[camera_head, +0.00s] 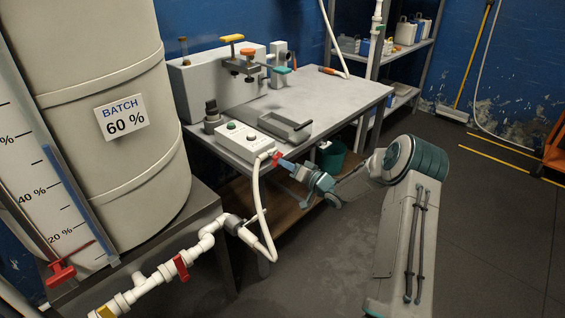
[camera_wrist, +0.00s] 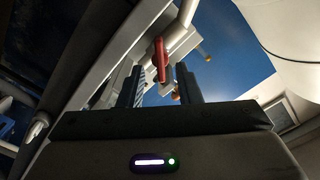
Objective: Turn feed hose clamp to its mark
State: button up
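A small red clamp handle (camera_head: 276,158) sits at the top end of the white feed hose (camera_head: 260,205), by the front edge of the bench. My gripper (camera_head: 285,164) is just to its right, pointing at it. In the wrist view my gripper (camera_wrist: 160,85) has its two dark fingers apart, and the red handle (camera_wrist: 160,60) appears upright between and beyond the fingertips. I cannot tell whether the fingers touch it. No mark for the clamp can be made out.
White pipework with a red valve handle (camera_head: 181,267) runs at lower left beneath the large tank (camera_head: 130,165). Floor is open at right.

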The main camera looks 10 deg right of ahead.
aim_at(277, 159)
jog(key=v, duration=1)
jog(key=shift+s+d, duration=0.2)
jog(key=o, duration=0.8)
jog(key=shift+f, duration=0.1)
jog(key=shift+o, duration=0.6)
jog(key=shift+n+b, duration=0.4)
jog(key=shift+n, duration=0.2)
jog(key=w+a+n+b, duration=0.8)
jog(key=w+n, duration=0.3)
jog(key=n, duration=0.5)
jog(key=shift+n+b, duration=0.4)
jog(key=shift+b, duration=0.05)
jog(key=shift+a, duration=0.15)
jog(key=c, duration=1)
